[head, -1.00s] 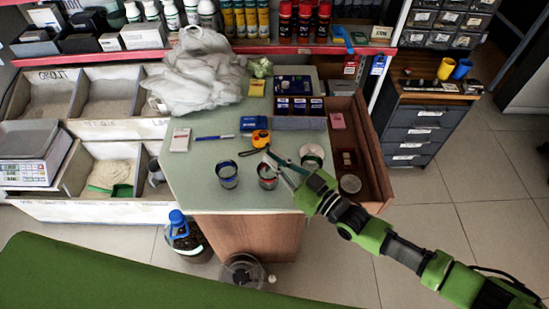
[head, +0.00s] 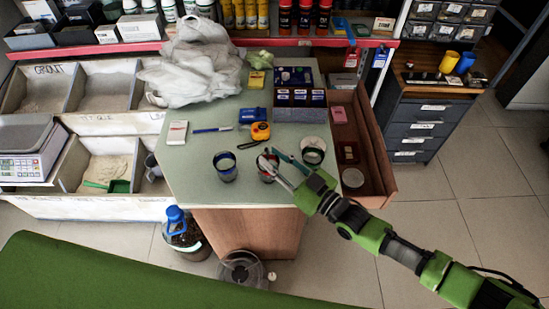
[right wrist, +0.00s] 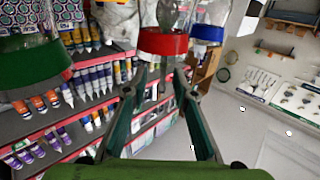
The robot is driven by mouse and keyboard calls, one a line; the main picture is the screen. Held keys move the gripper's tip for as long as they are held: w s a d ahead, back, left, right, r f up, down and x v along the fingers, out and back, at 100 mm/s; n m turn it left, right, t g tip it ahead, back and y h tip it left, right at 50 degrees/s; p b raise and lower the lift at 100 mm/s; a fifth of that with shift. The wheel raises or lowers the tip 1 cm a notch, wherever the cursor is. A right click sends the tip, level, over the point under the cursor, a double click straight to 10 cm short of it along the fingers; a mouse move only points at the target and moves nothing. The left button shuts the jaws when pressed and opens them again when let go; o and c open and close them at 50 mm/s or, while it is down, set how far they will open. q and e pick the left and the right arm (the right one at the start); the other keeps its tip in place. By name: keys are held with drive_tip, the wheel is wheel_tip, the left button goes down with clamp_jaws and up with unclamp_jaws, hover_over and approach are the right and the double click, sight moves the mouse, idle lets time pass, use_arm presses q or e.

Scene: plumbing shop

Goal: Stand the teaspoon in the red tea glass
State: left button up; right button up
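The red tea glass (head: 266,177) stands near the front edge of the green counter, partly covered by my right gripper (head: 268,156). In the right wrist view its red rim (right wrist: 163,42) is just beyond the fingertips. The right fingers (right wrist: 160,74) are spread apart there. A thin greyish shape shows inside the clear glass, and I cannot tell surely whether it is the teaspoon. A blue-rimmed glass (head: 225,167) stands to the left; a green-rimmed glass (head: 313,151) stands to the right. My left gripper is not in view.
A yellow tape measure (head: 261,131), a blue box (head: 251,115), a pen (head: 212,129) and a white pack (head: 177,132) lie behind the glasses. A white bag (head: 195,70) lies at the back left. An open wooden drawer (head: 385,185) is at the right. The counter's front left is clear.

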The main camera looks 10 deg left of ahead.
drive_tip(key=v, duration=1.2)
idle(0.9)
